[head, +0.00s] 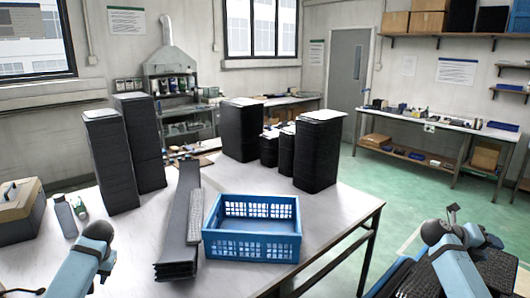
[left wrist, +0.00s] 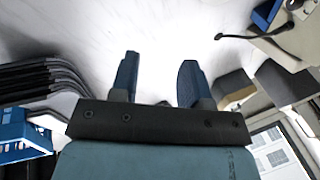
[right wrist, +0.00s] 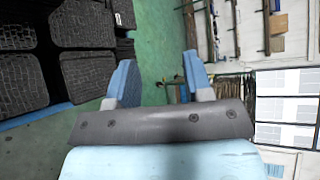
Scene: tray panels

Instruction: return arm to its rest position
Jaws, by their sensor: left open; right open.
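My left arm (head: 88,255) comes in at the lower left of the head view, over the table's near left part; its gripper tips are not clear there. In the left wrist view my left gripper (left wrist: 158,78) is open and empty, with bare white tabletop beyond its fingers. My right arm (head: 455,262) is at the lower right of the head view, beside dark textured panels. In the right wrist view my right gripper (right wrist: 160,80) is open and empty, with green floor beyond it and the dark panels (right wrist: 88,75) to the left.
A blue crate (head: 250,247) stands on the white table (head: 330,222), with a low stack of dark panels (head: 178,235) left of it. Tall black stacks (head: 110,165) (head: 318,150) stand farther back. A grey bottle (head: 65,217) and a box (head: 18,215) are at the left.

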